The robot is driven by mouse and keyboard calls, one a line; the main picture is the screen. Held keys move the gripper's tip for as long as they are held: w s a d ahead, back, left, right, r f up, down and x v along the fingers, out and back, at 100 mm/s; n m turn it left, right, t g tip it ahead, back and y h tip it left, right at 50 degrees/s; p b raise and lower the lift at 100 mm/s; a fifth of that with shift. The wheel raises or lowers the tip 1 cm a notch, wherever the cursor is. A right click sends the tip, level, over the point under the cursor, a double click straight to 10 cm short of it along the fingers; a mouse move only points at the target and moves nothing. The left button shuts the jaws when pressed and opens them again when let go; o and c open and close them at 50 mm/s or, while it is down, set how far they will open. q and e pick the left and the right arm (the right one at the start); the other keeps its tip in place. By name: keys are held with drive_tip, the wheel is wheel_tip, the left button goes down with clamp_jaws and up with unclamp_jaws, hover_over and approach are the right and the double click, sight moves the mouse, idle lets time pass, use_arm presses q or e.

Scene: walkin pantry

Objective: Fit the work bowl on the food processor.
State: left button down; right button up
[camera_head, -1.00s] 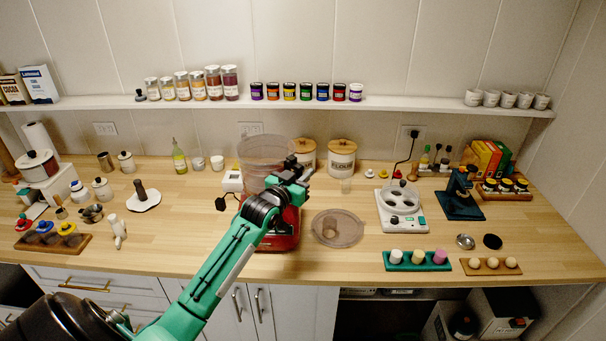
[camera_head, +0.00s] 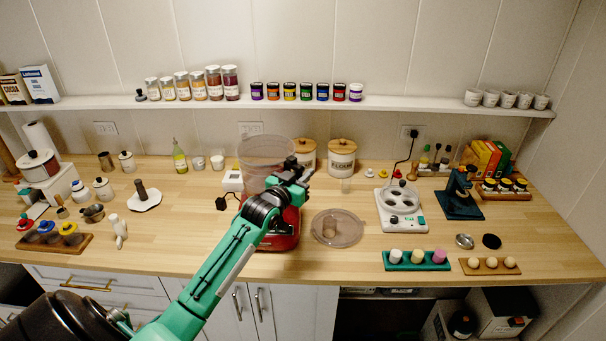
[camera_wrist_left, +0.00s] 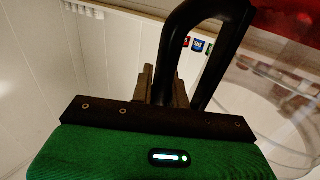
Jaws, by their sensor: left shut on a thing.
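The clear work bowl (camera_head: 266,152) is upright at the top of the red food processor base (camera_head: 283,238). My left arm hides much of the bowl's lower part and the base, so I cannot tell whether the bowl is seated. My left gripper (camera_head: 299,172) is shut on the bowl's dark handle, at the bowl's right side. In the left wrist view the black handle loop (camera_wrist_left: 205,45) runs into the jaws and the clear bowl wall (camera_wrist_left: 285,110) is at the right. The clear round lid (camera_head: 337,229) lies on the counter right of the base. My right gripper is not in view.
A white appliance with a round top (camera_head: 402,205) and a dark blue stand (camera_head: 461,196) are further right. Flour canisters (camera_head: 341,158) stand behind. A small white device (camera_head: 232,181) sits behind the base at left.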

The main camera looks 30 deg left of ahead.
use_arm(q)
drive_tip(key=shift+f+b, duration=0.65)
drive_tip(key=shift+f, duration=0.35)
drive_tip(key=c, duration=1.3)
unclamp_jaws()
drive_tip(key=s+b, duration=0.4)
drive_tip(key=s, duration=1)
drive_tip(key=shift+d+b, duration=0.2)
drive_tip(key=shift+b, duration=0.15)
